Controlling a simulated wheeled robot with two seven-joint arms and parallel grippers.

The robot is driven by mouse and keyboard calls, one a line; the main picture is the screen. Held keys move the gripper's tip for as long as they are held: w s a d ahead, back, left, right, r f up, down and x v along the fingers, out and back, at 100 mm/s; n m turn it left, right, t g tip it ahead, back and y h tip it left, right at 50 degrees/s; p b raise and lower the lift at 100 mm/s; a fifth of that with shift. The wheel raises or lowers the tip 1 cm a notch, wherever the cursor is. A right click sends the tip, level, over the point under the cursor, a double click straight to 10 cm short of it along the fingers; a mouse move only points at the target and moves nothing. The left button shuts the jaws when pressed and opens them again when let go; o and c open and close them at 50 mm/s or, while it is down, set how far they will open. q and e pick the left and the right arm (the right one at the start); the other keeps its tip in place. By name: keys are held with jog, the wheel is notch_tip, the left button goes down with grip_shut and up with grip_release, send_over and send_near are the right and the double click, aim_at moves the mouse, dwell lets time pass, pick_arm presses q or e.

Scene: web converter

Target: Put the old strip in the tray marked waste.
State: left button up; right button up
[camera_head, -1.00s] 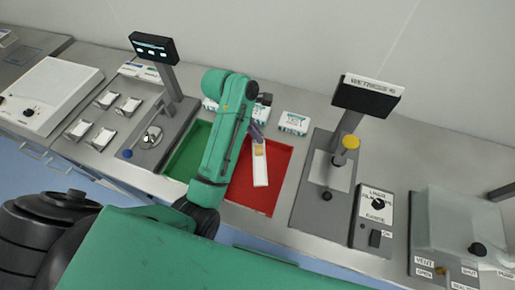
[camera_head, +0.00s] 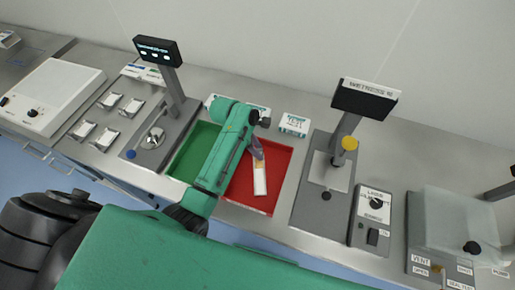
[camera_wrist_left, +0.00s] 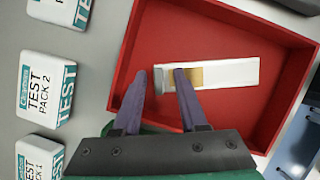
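The strip (camera_head: 260,180) is long, narrow and white with a tan patch near one end. It lies inside the red tray (camera_head: 285,165), and in the left wrist view (camera_wrist_left: 230,73) its grey end is by my fingers. My left gripper (camera_head: 257,155) is over the red tray at the strip's far end. In the left wrist view its two purple fingertips (camera_wrist_left: 164,73) stand apart, one overlapping the strip and one just past its end. No waste marking is readable on the red tray. My right gripper is not in view.
A green tray (camera_head: 185,166) sits left of the red one, partly hidden by my arm. White test packs (camera_head: 294,124) stand behind the trays.

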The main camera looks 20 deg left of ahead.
pick_arm(q)
jog(key=shift+r, duration=0.2)
jog(key=b+v, duration=0.1)
jog(key=v, duration=0.4)
jog(key=shift+a+r, duration=0.1)
jog(key=p+v, duration=0.1)
jog(key=v, duration=0.5)
jog(key=shift+r, duration=0.25)
